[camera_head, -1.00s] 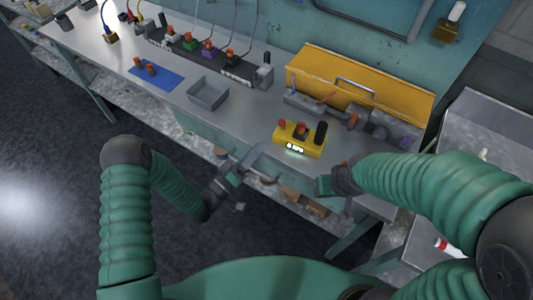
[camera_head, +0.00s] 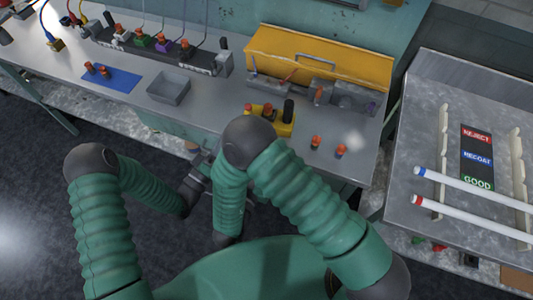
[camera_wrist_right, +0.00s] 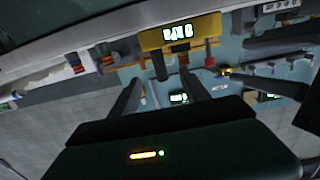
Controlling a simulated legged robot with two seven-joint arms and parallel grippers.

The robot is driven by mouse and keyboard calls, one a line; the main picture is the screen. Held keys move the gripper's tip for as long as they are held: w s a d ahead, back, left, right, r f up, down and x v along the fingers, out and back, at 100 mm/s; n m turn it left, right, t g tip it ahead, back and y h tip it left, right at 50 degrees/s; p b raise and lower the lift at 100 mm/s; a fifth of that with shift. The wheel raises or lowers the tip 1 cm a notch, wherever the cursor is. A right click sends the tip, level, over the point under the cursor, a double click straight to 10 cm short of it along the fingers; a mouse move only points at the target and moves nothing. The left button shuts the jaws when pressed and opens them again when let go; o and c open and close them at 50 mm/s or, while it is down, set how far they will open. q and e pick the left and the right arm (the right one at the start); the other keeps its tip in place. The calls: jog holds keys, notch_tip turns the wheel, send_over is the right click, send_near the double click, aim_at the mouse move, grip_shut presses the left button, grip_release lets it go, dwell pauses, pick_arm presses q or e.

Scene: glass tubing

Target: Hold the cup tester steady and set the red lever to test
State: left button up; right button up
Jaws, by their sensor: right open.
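The cup tester (camera_head: 274,127) is a yellow box with orange-red knobs and a black post, on the front of the grey bench. My right arm hides part of it. In the right wrist view the tester (camera_wrist_right: 180,33) is at the top with a lit display, and a small red part is beside it; I cannot tell whether this is the lever. My right gripper (camera_wrist_right: 161,77) is open and empty, its two dark fingers pointing toward the tester and apart from it. My left gripper (camera_head: 203,168) is low, in front of the bench edge, partly hidden; its jaws are unclear.
A grey bin (camera_head: 169,87) and a blue mat (camera_head: 110,79) lie left of the tester. A yellow case (camera_head: 320,58) stands behind it. Two orange-capped pieces (camera_head: 315,143) are to its right. A metal table (camera_head: 430,90) at right holds white tubes (camera_head: 475,186) and a REJECT/RECOAT/GOOD label.

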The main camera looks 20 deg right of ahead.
aim_at(286, 118)
jog(key=x, duration=1.6)
jog(key=shift+w+d+r, duration=0.1)
jog(key=shift+d+r, duration=0.2)
jog(key=shift+c, duration=0.4)
grip_shut()
